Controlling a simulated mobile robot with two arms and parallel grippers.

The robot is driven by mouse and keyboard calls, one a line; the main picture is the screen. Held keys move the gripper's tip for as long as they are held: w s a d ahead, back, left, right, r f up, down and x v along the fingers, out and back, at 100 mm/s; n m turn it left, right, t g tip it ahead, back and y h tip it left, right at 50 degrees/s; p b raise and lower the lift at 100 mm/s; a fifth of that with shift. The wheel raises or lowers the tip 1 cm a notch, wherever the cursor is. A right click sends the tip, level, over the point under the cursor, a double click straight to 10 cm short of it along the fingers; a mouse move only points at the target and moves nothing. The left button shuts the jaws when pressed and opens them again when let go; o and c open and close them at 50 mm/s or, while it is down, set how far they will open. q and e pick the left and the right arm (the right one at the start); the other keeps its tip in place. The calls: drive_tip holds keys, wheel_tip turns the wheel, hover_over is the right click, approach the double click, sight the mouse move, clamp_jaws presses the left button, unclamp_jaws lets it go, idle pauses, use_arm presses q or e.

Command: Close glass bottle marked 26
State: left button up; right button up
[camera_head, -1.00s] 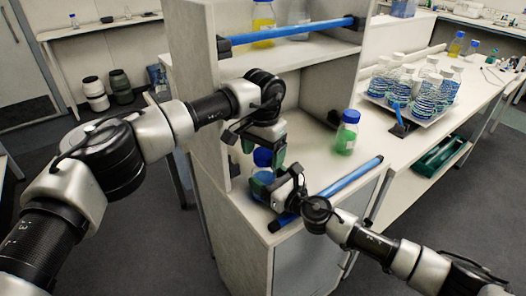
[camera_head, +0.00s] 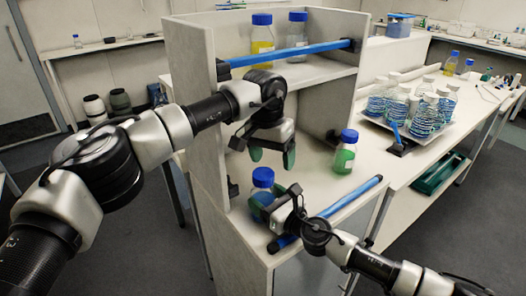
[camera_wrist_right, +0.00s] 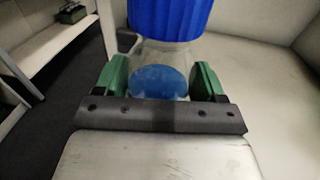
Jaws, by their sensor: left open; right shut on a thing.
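A glass bottle (camera_head: 262,196) with a blue cap (camera_head: 262,177) stands upright at the near left of the lower shelf top. Its cap sits on its neck; how tightly, I cannot tell. My right gripper (camera_head: 270,207) is shut on this bottle's glass from the front. The right wrist view shows the green fingers (camera_wrist_right: 160,82) on both sides of the glass, under the blue cap (camera_wrist_right: 170,15), with blue liquid (camera_wrist_right: 160,82) between them. My left gripper (camera_head: 272,157) is open and empty just above the cap, pointing down. The mark 26 is not legible.
A green-liquid bottle with a blue cap (camera_head: 344,158) stands to the right. A blue bar (camera_head: 345,197) runs along the front edge. Two bottles, one yellow (camera_head: 262,38) and one clear (camera_head: 297,40), stand on the upper shelf. A tray (camera_head: 400,133) of several bottles is farther right.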

use_arm(q)
drive_tip(key=d+r+n+t+h, duration=0.1)
drive_tip(key=d+r+n+h, duration=1.1)
drive_tip(key=d+n, duration=0.25)
drive_tip(key=w+d+r+n+t+h, duration=0.1)
drive_tip(key=w+r+n+t, duration=0.2)
drive_tip(key=r+n+t, duration=0.75)
drive_tip(key=w+r+n+t+h, duration=0.2)
drive_tip(key=w+r+n, duration=0.1)
drive_tip(key=n, duration=1.4)
drive_tip(key=w+a+f+n+t+y, duration=0.3)
drive_tip(key=n+y, duration=0.7)
drive_tip(key=n, duration=1.2)
drive_tip(key=s+a+f+n+g+y, duration=0.2)
drive_tip(key=a+f+n+g, duration=0.2)
drive_tip(key=f+n+g, duration=0.1)
drive_tip(key=s+a+f+n+g+y, duration=0.2)
drive_tip(key=a+f+n+g, duration=0.3)
drive_tip(key=f+n, duration=0.3)
drive_tip(key=s+a+f+n+g+y, duration=0.2)
drive_tip(key=s+a+f+n+g, duration=0.2)
drive_tip(key=a+f+n+g, duration=0.1)
drive_tip(key=shift+f+n+g, duration=0.45)
drive_tip(key=shift+f+n, duration=0.25)
drive_tip(key=shift+n, duration=0.6)
drive_tip(key=shift+s+a+f+n+g, duration=0.25)
drive_tip(key=shift+s+a+n+g, duration=0.05)
drive_tip(key=shift+s, duration=0.05)
